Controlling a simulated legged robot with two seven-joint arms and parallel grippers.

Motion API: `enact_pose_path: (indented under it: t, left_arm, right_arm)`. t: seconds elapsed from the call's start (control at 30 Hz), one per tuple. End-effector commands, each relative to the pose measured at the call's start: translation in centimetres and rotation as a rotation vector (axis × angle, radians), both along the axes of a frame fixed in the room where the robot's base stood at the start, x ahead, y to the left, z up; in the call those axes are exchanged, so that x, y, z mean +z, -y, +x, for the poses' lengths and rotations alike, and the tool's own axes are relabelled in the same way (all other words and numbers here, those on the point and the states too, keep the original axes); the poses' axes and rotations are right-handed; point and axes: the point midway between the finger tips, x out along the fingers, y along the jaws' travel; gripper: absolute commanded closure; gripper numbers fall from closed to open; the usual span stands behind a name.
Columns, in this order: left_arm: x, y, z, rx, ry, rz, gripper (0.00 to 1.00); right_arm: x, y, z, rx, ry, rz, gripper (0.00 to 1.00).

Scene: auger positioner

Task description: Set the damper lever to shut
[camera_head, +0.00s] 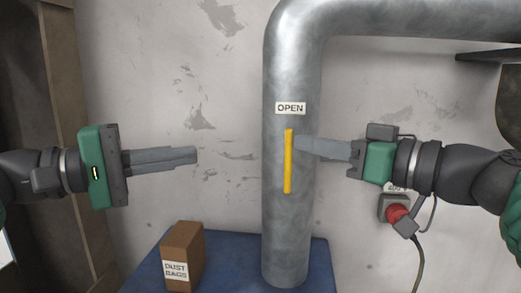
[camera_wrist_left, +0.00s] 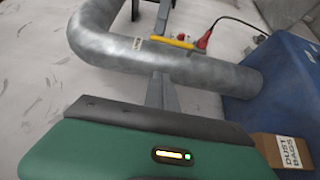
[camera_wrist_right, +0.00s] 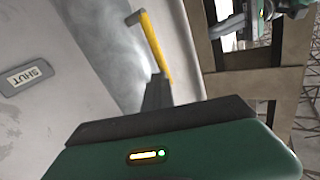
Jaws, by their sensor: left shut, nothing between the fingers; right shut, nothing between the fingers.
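The yellow damper lever (camera_head: 288,162) stands upright along the front of the grey metal pipe (camera_head: 285,225), just below the OPEN label (camera_head: 290,108). The lever also shows in the left wrist view (camera_wrist_left: 172,41) and the right wrist view (camera_wrist_right: 155,45). The SHUT label (camera_wrist_right: 27,76) shows in the right wrist view, to the side of the pipe; my right arm mostly covers it in the head view. My right gripper (camera_head: 299,143) is shut and empty, its tips at the lever's right side; I cannot tell whether they touch. My left gripper (camera_head: 194,155) is shut and empty, left of the pipe.
A brown DUST BAGS box (camera_head: 183,257) sits on a blue surface (camera_head: 225,275) at the pipe's foot. A red plug with a cable (camera_head: 398,213) is on the wall below my right gripper. The space between my left gripper and the pipe is clear.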

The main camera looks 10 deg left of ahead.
Motion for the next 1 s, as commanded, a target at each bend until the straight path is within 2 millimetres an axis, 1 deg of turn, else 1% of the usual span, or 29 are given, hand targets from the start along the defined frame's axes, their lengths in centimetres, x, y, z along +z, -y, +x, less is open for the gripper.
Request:
enact_pose_path:
  t: [0.07,0.17,0.3,0.53,0.6,0.73,0.87,1.0]
  left_arm:
    - [0.3,0.3,0.3,0.0,0.006,-0.003,1.0]
    - [0.2,1.7,1.1,-0.001,0.004,-0.003,1.0]
    - [0.2,4.4,2.8,-0.004,0.003,-0.001,1.0]
    - [0.2,8.3,5.5,-0.002,0.004,-0.002,1.0]
    - [0.3,9.7,5.1,-0.002,0.005,-0.003,1.0]
    - [0.3,11.3,4.7,-0.001,0.005,-0.003,1.0]
    - [0.2,12.0,4.6,0.002,0.004,-0.002,1.0]
    - [0.1,12.1,4.7,0.002,0.002,-0.002,1.0]
  right_arm:
    - [0.0,0.0,0.1,0.0,0.0,0.0,1.0]
    - [0.0,0.1,0.1,0.0,-0.001,0.001,1.0]
    - [0.0,0.3,0.1,0.0,0.0,0.001,1.0]
    - [0.0,0.0,0.0,-0.001,0.0,0.0,1.0]
    - [0.0,0.0,0.0,-0.001,0.0,0.0,1.0]
    - [0.0,0.0,-0.1,0.0,0.001,-0.001,1.0]
    - [0.0,0.0,-0.1,0.0,0.0,0.0,1.0]
    - [0.0,0.0,0.0,0.0,0.0,0.0,1.0]
